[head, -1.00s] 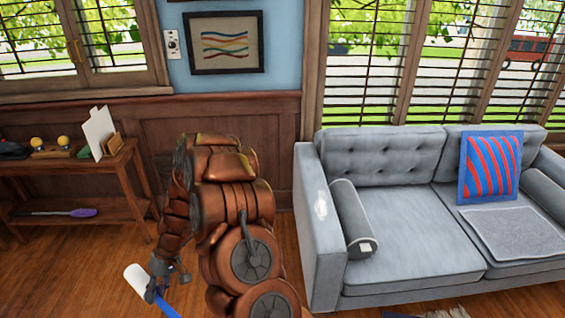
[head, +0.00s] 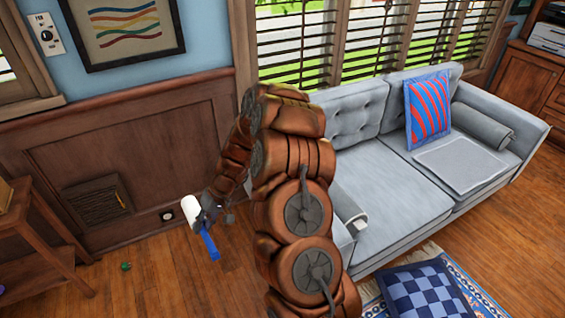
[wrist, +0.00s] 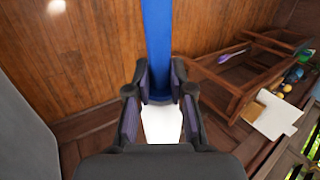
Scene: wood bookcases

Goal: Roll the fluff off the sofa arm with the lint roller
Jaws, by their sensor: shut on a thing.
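My gripper (head: 208,212) is shut on the lint roller, with its white roller head (head: 190,209) and blue handle (head: 209,245). It is held in the air left of the sofa, apart from it. In the wrist view, the fingers (wrist: 160,75) close around the roller, with the blue handle (wrist: 157,35) pointing up the picture and the white head (wrist: 162,123) toward the palm. The grey sofa (head: 390,205) stands at the right. Its near left arm is mostly hidden behind my own arm, and the fluff is not visible now.
A wooden side table (head: 40,252) stands at the left; it also shows in the wrist view (wrist: 238,88). A green ball (head: 125,267) lies on the floor. A checked cushion (head: 425,300) lies on the rug before the sofa.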

